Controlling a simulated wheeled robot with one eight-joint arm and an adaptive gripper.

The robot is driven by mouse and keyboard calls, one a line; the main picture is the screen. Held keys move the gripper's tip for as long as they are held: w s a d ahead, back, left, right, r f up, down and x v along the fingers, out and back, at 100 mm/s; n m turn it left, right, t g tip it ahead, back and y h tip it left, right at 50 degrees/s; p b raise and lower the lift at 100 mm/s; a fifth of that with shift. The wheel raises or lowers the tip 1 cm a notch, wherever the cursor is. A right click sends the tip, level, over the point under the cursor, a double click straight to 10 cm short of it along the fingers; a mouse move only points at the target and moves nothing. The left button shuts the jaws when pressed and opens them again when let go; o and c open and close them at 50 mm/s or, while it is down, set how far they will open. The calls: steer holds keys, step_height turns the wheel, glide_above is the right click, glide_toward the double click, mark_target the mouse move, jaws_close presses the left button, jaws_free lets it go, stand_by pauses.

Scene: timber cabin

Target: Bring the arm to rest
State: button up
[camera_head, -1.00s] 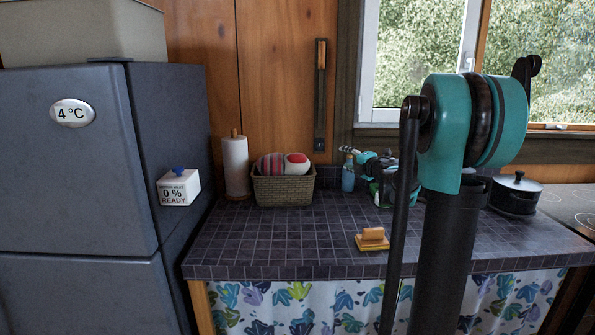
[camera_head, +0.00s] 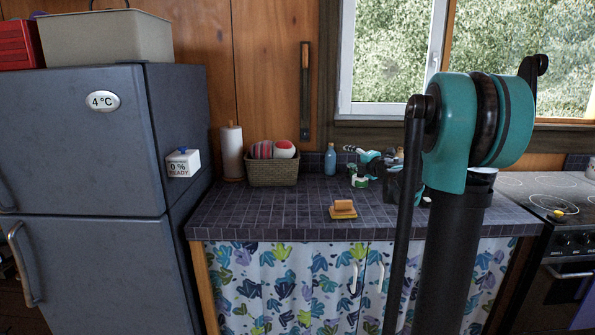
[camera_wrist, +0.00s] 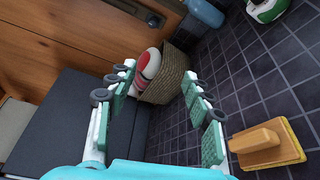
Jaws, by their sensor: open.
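My gripper (camera_wrist: 158,76) is open and empty in the wrist view, its two pale, green-padded fingers spread apart. A woven basket (camera_wrist: 168,80) with a red and white round item shows beyond and between the fingertips. In the head view, the teal and dark gripper (camera_head: 367,158) is over the back of the tiled counter, right of the basket (camera_head: 273,174). My arm partly hides it. I cannot tell its exact height above the counter.
A blue bottle (camera_head: 330,160) and a small green and white item (camera_head: 360,181) stand close to the gripper. A wooden-handled brush or block (camera_head: 343,209) lies near the counter's front. A paper towel roll (camera_head: 232,152), fridge (camera_head: 80,140) and stove (camera_head: 555,200) flank it.

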steer(key=s+d+r+m+t+h, duration=0.3)
steer(key=s+d+m+h, duration=0.15)
steer(key=m, duration=0.35)
steer(key=s+d+f+m+g+h, duration=0.4)
steer(key=s+d+f+m+h, duration=0.3)
steer(key=s+m, duration=0.3)
steer(key=s+a+f+m+g+y, duration=0.1)
steer(key=s+a+f+m+g, duration=0.1)
steer(key=s+f, duration=0.6)
steer(key=s+a+f+m+g+y, duration=0.2)
steer(key=s+a+f+g, duration=0.3)
steer(key=s+f, duration=0.4)
steer(key=s+a+f+m+g+y, duration=0.2)
steer(key=s+a+f, duration=0.3)
steer(key=s+f, duration=0.3)
steer(key=s+m+g, duration=0.1)
steer(key=s, duration=0.3)
steer(key=shift+a+f, duration=0.15)
steer(key=shift+f, duration=0.05)
